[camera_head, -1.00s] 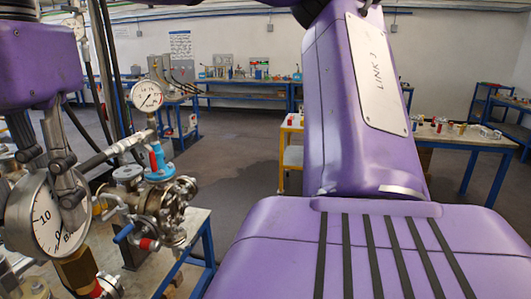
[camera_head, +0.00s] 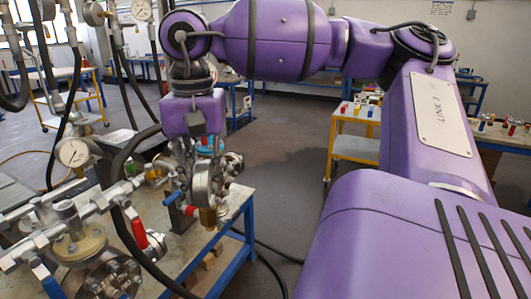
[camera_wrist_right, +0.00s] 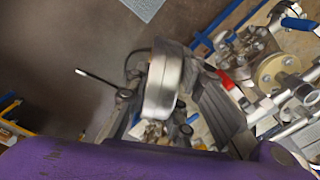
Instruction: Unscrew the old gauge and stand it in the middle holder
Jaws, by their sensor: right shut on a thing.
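My right gripper (camera_head: 200,160) is shut on a round metal gauge (camera_head: 203,185), which hangs edge-on below the purple wrist in the head view. Its brass fitting (camera_head: 208,218) points down. I cannot tell whether the fitting touches anything beneath. In the right wrist view, the silver gauge case (camera_wrist_right: 163,85) sits between the two dark fingers (camera_wrist_right: 172,105) and hides what lies behind it. I cannot pick out the middle holder in either view. My left gripper is not in view.
A pipe assembly with a red-handled valve (camera_head: 140,233) and a bolted flange (camera_head: 108,275) fills the left foreground. Another dial gauge (camera_head: 73,152) stands behind it. A blue-framed table (camera_head: 232,215) is under the gripper. The floor (camera_head: 285,160) beyond is open.

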